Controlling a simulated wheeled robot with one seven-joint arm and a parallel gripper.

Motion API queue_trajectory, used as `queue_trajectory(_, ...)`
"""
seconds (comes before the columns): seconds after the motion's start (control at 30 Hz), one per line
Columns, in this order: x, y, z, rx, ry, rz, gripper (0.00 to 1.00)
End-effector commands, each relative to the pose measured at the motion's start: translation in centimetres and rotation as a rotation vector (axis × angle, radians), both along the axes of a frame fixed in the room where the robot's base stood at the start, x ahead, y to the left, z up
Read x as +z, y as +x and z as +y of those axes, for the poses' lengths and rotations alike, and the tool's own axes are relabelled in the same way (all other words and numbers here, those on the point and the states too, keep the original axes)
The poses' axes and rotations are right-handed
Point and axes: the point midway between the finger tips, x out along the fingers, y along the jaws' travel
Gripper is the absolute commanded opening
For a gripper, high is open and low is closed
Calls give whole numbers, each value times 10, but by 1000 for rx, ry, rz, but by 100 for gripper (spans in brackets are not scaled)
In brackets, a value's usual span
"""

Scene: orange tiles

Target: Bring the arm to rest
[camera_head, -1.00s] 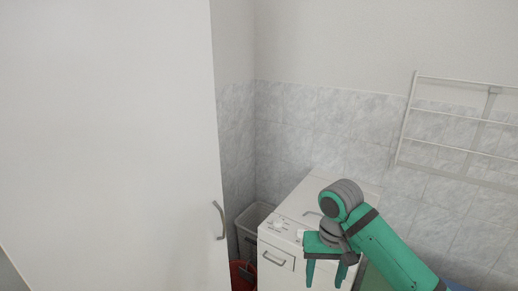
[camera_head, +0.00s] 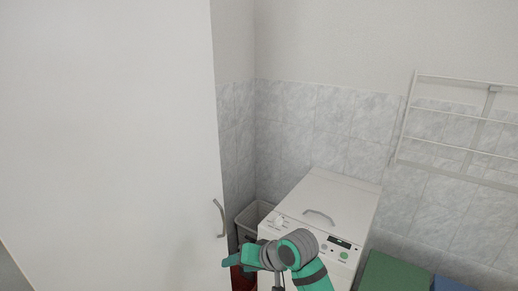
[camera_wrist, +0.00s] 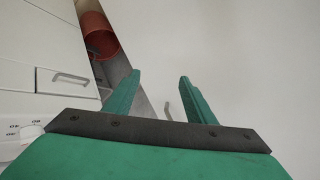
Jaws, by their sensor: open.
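My gripper (camera_head: 231,261) is low in the head view, in front of the washing machine's left side and just below the handle of the white door. In the wrist view my gripper (camera_wrist: 158,76) shows two green fingers spread apart, with nothing between them. My arm comes up from the bottom edge of the head view and bends left at the wrist.
A tall white door (camera_head: 110,140) with a metal handle (camera_head: 219,218) fills the left. The white washing machine (camera_head: 330,195) is behind my arm. A grey bin (camera_head: 252,217) and red container (camera_wrist: 101,38) are close by. A wall rack (camera_head: 455,130) hangs right.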

Motion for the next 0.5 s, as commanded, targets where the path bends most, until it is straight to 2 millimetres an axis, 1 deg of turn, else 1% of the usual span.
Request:
queue_trajectory(0.03, -2, 0, 18, -2, 53, -29, 50)
queue_trajectory(0.1, -3, 3, 37, -13, 116, -74, 50)
queue_trajectory(0.2, -3, 5, 59, -38, 200, -135, 50)
queue_trajectory(0.33, -5, 4, 81, -84, 296, -205, 50)
queue_trajectory(0.5, -12, -1, 99, -158, 393, -283, 50)
